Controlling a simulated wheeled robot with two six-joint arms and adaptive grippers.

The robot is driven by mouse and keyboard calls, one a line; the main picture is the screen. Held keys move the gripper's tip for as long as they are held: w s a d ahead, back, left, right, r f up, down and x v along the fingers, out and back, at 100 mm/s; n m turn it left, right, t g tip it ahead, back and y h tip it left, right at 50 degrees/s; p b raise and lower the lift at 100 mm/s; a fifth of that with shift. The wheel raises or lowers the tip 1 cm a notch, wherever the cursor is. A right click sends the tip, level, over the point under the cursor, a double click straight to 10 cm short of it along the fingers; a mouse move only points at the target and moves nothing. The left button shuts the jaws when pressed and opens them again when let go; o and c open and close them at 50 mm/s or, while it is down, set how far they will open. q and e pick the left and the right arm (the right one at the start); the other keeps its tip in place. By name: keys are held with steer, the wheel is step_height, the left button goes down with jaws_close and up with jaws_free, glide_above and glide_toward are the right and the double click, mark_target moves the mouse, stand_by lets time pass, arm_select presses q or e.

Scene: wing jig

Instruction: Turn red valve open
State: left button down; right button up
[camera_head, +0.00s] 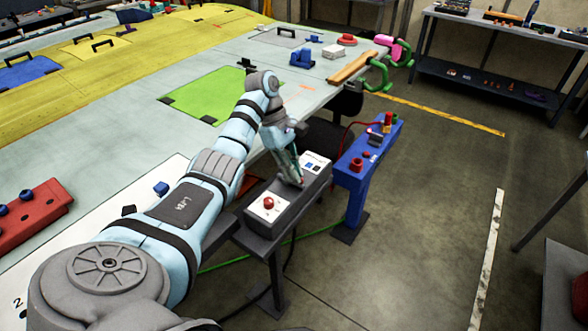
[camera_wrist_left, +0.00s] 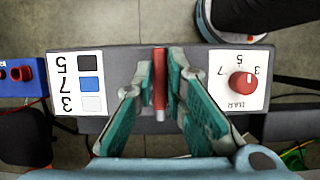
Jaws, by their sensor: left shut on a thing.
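A red valve handle (camera_wrist_left: 159,70) stands as a narrow bar at the middle of a grey control box (camera_wrist_left: 122,68) in the left wrist view. Its near end is pale. My left gripper (camera_wrist_left: 160,88) has its teal fingers on either side of the handle and is shut on it. In the head view my left gripper (camera_head: 291,172) reaches down onto the box (camera_head: 302,207) and hides the handle there. My right gripper is in neither view.
A red dial knob (camera_wrist_left: 243,82), marked 3, 5, 7, sits on the same box. A panel (camera_wrist_left: 77,84) with three colour squares is at its other end. A blue stand (camera_head: 358,178) is beside the box. The large wing table (camera_head: 220,82) lies behind. Open floor is at right.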

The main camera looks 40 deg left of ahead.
arm_select(q)
steer(key=c, duration=1.6)
jaws_free()
steer(key=shift+a, duration=0.15)
steer(key=shift+c, duration=0.2)
steer(key=shift+f, duration=0.1)
